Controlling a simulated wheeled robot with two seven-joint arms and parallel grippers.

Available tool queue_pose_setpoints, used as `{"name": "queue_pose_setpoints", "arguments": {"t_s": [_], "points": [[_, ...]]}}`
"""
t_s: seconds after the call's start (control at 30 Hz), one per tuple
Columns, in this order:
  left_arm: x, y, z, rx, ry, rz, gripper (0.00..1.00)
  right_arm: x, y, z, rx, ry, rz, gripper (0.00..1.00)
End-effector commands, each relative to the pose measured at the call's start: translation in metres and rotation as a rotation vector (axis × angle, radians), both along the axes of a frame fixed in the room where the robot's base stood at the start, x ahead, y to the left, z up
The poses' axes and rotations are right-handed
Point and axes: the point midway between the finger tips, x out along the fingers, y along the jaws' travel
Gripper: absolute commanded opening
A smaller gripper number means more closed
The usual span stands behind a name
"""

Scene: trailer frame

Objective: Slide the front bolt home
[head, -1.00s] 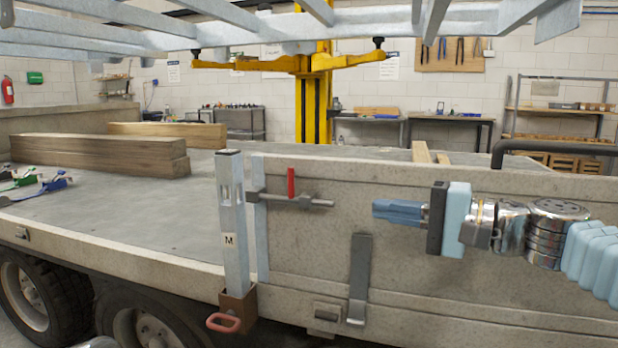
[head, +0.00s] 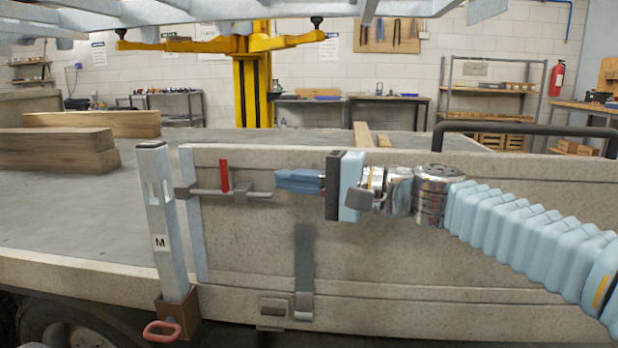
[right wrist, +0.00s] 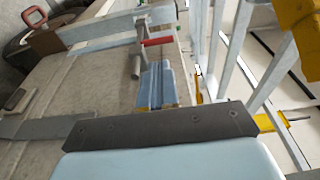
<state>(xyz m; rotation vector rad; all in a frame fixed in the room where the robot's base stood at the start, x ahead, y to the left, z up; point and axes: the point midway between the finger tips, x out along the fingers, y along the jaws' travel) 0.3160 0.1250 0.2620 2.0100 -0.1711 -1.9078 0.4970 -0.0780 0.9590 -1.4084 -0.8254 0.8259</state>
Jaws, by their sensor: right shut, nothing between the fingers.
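The front bolt (head: 252,193) is a grey rod on the upper left corner of the trailer's side board, with an upright red handle (head: 224,176). In the right wrist view the shut fingers (right wrist: 155,63) lie close to the rod's end (right wrist: 135,67) and the red handle (right wrist: 158,41). My left gripper is out of view.
The side board (head: 400,255) runs right, with a grey strap latch (head: 304,270) below my gripper. A red loop handle (head: 163,331) is at the post's foot. Timber beams (head: 55,150) lie on the bed (head: 90,210). Grey metal framing hangs overhead.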

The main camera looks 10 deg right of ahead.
Motion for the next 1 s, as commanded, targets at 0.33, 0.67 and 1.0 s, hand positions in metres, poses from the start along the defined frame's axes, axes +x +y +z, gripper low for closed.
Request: {"name": "queue_pose_setpoints", "arguments": {"t_s": [0.33, 0.67, 1.0], "points": [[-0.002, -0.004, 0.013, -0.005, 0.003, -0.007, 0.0, 0.033, 0.06, 0.001, 0.0, 0.001, 0.003, 0.0], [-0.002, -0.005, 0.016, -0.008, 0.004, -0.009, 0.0, 0.043, 0.076, 0.0, 0.0, 0.0, -0.001, 0.0], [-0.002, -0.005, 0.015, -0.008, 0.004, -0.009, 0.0, 0.044, 0.08, -0.001, 0.0, 0.0, 0.001, 0.0]]}}
